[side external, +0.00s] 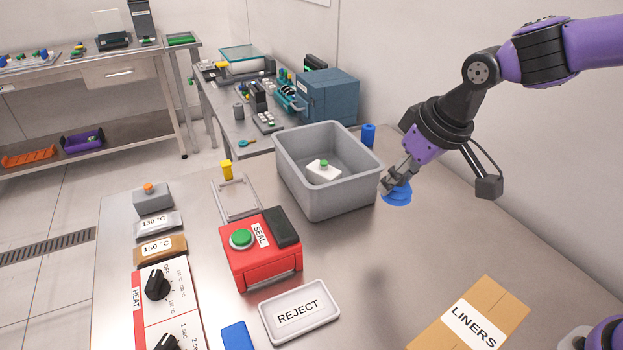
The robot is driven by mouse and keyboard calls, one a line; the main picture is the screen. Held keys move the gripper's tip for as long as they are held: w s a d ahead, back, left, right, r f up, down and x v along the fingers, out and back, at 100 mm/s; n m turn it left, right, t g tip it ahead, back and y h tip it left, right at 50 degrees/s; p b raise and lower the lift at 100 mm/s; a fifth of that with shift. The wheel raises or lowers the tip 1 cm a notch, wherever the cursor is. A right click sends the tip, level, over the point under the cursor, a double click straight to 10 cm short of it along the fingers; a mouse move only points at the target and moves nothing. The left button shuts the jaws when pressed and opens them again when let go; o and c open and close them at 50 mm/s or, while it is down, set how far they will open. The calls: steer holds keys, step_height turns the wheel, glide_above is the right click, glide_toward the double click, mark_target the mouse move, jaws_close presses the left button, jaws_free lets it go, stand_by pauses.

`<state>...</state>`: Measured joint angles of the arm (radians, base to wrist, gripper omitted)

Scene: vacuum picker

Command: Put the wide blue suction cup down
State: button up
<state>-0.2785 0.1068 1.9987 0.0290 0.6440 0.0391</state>
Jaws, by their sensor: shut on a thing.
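The wide blue suction cup (397,195) hangs below my gripper (393,183), which is shut on it. The cup is held in the air to the right of the grey bin, with its wide face downward and slightly tilted. A soft shadow lies on the metal table below and left of it. The fingertips partly hide the top of the cup.

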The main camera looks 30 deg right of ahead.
steer(key=w+d+m+h, duration=0.1)
steer(key=w+d, duration=0.2)
steer(key=w, duration=0.3)
steer(key=w+d+m, duration=0.1)
steer(key=w+d, duration=0.3)
steer(key=w, duration=0.3)
steer(key=w+d+f, duration=0.1)
steer(key=d+f, duration=0.1)
steer(key=d, duration=0.1)
steer(key=w+d+f, duration=0.1)
steer(key=d+f, duration=0.1)
steer(key=d, duration=0.2)
steer(key=w+d+f, duration=0.2)
steer(key=d, duration=0.1)
steer(key=shift+d+f, duration=0.15)
steer(key=shift+d, duration=0.05)
steer(key=shift+d+f, duration=0.1)
steer(key=shift+f, duration=2)
steer(key=o, duration=0.8)
steer(key=shift+f, duration=0.15)
steer(key=shift+o, duration=0.2)
